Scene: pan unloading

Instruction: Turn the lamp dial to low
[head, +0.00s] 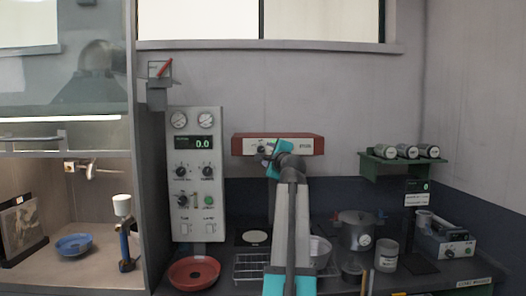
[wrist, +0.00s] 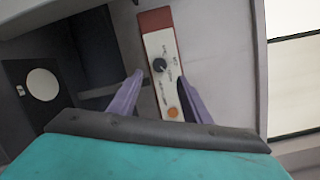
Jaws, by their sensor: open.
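The lamp unit (head: 312,145) is a long red box with a pale front panel, mounted on the back wall. In the wrist view the lamp unit (wrist: 155,20) runs down the middle, turned on its side. Its black round dial (wrist: 159,65) has small printed labels too blurred to read, and I cannot tell its setting. An orange button or light (wrist: 172,112) sits below it. My gripper (wrist: 160,76) is open, its two purple fingers apart on either side of the dial in this view; contact is not evident. In the head view my gripper (head: 266,160) is just below the panel's left half.
A grey control panel (head: 195,222) with gauges stands left of the lamp. Below are a red dish (head: 194,273), a wire rack (head: 248,268) and a pot (head: 357,232). A green shelf (head: 385,170) with several cylinders is at right. The wall around the lamp is mostly clear.

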